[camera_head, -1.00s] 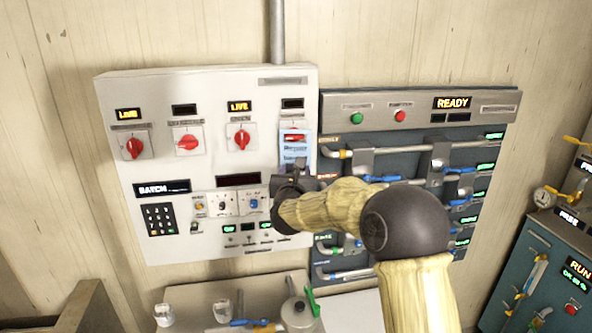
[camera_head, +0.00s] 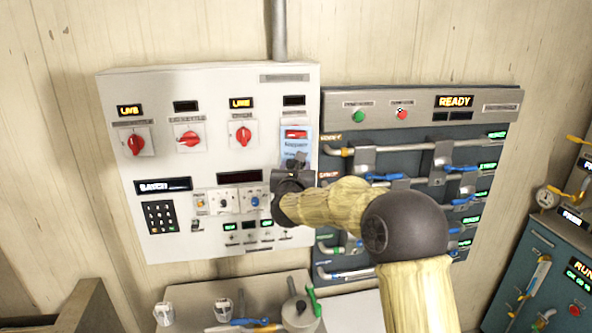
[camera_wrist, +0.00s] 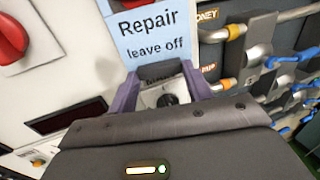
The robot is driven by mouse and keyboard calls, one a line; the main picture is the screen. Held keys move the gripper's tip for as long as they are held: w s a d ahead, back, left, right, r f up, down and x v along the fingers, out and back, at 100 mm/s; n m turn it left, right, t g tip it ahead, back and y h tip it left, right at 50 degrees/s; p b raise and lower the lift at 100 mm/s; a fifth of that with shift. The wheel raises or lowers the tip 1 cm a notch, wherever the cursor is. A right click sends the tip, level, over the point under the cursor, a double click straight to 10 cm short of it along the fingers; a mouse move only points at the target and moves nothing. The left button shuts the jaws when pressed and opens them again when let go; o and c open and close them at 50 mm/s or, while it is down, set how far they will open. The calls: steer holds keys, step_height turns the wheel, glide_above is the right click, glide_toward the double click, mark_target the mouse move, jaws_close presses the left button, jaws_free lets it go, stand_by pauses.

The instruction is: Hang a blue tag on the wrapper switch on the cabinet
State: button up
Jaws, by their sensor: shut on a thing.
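The blue tag (camera_head: 293,150) is in front of the rightmost red switch (camera_head: 296,134) in the upper row of the white cabinet (camera_head: 220,90). The red of that switch shows at the tag's upper part; whether the tag bears on it I cannot tell. The switch labels are too small to read. In the wrist view the tag (camera_wrist: 152,30) reads "Repair leave off". My gripper (camera_head: 297,160) is at the tag's lower edge and shut on it. In the wrist view its two purple fingers (camera_wrist: 158,70) meet the tag's bottom edge.
More red switches (camera_head: 189,139) stand left on the cabinet, with a keypad (camera_head: 160,216) and small knobs (camera_head: 254,201) below. A dark pipe panel (camera_head: 410,170) with blue-handled valves adjoins on the right. A shelf (camera_head: 265,290) with cups and a kettle lies below.

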steer(key=o, duration=1.3)
steer(key=shift+w+f, duration=0.15)
steer(key=shift+w, duration=0.05)
steer(key=shift+s, duration=0.1)
steer(key=s+b, duration=0.8)
steer(key=s, duration=0.9)
steer(key=shift+s+d+b, duration=0.15)
steer(key=shift+b, duration=0.2)
